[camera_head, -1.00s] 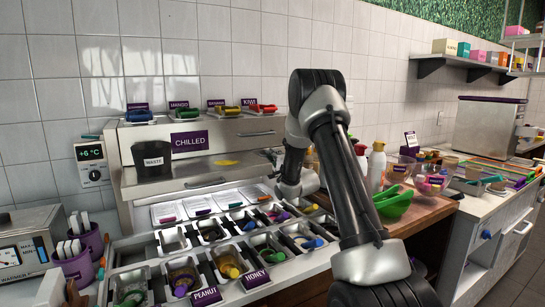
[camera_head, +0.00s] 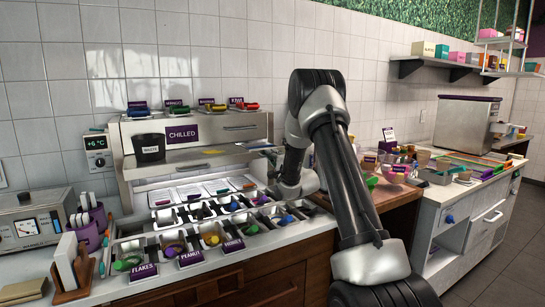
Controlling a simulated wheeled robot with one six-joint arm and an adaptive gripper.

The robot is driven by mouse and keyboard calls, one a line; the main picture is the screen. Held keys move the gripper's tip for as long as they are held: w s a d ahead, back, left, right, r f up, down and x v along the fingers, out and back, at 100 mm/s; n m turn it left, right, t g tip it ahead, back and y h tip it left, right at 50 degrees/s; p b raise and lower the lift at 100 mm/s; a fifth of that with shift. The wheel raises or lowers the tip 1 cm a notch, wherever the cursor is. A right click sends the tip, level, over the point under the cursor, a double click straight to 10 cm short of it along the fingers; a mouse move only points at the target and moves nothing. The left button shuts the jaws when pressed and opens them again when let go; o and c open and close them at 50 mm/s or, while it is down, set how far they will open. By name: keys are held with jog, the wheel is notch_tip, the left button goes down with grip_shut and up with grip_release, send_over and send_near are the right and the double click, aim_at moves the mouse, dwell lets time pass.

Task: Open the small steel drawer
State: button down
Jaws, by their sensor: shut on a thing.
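The steel unit labelled CHILLED (camera_head: 182,135) stands at the back of the counter, with a steel drawer front and a thin handle (camera_head: 240,127) on its upper right. This upper front looks closed. My gripper (camera_head: 268,151) is at the right end of the unit, low and close to it in the picture. My own wrist and forearm largely hide it. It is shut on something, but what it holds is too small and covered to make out. I cannot tell whether it touches the unit.
A dark WASTE bin (camera_head: 149,148) stands on the unit's lower ledge. Steel topping trays with a PEANUT card (camera_head: 191,258) fill the counter in front. Right of my arm are a wooden board (camera_head: 385,198), bowls and a white-fronted counter (camera_head: 463,225). Open floor lies at the lower right.

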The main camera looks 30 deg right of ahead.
jog(key=shift+s, duration=0.25)
jog(key=c, duration=1.5)
grip_release()
jog(key=shift+c, duration=0.2)
jog(key=s+f, duration=0.2)
jog(key=s, duration=0.9)
jog(key=shift+s+d+f, duration=0.15)
jog(key=shift+s+d, duration=0.05)
jog(key=shift+s, duration=0.15)
